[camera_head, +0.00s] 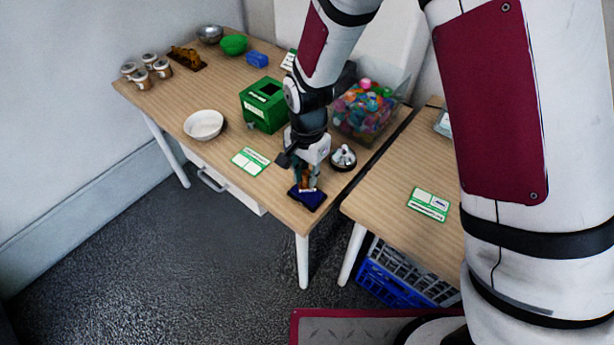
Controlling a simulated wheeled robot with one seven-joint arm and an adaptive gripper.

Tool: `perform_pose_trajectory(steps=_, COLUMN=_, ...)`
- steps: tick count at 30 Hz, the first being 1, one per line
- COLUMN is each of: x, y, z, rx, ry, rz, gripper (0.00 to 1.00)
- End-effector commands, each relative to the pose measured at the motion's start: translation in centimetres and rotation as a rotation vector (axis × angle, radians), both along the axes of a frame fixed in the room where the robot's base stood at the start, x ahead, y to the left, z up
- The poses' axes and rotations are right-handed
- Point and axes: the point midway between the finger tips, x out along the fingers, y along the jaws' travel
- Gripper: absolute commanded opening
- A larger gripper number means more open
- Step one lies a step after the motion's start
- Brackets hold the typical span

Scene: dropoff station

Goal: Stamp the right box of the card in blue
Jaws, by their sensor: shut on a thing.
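My gripper (307,175) points down at the front right corner of the left table. It is shut on a small stamp (308,185) with a brownish handle, mostly hidden between the fingers. The stamp is at a dark blue ink pad (309,201); whether it touches the pad I cannot tell. A green and white card (250,160) lies flat on the same table, left of my gripper, and looks unmarked at this size. Another green and white card (429,204) lies on the right table, with small dark print on it.
A white bowl (204,125), a green slotted box (264,104), a clear bin of colourful items (367,111) and a small metal dish (343,158) surround the work area. Several jars (148,70) stand far left. A narrow gap separates the tables. Crates (400,274) sit below the right table.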

Motion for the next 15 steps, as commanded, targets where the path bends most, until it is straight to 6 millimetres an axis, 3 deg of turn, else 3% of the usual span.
perform_pose_trajectory(steps=15, x=-0.1, y=0.0, z=4.0, rx=0.0, ry=-0.001, rz=0.0, gripper=0.01)
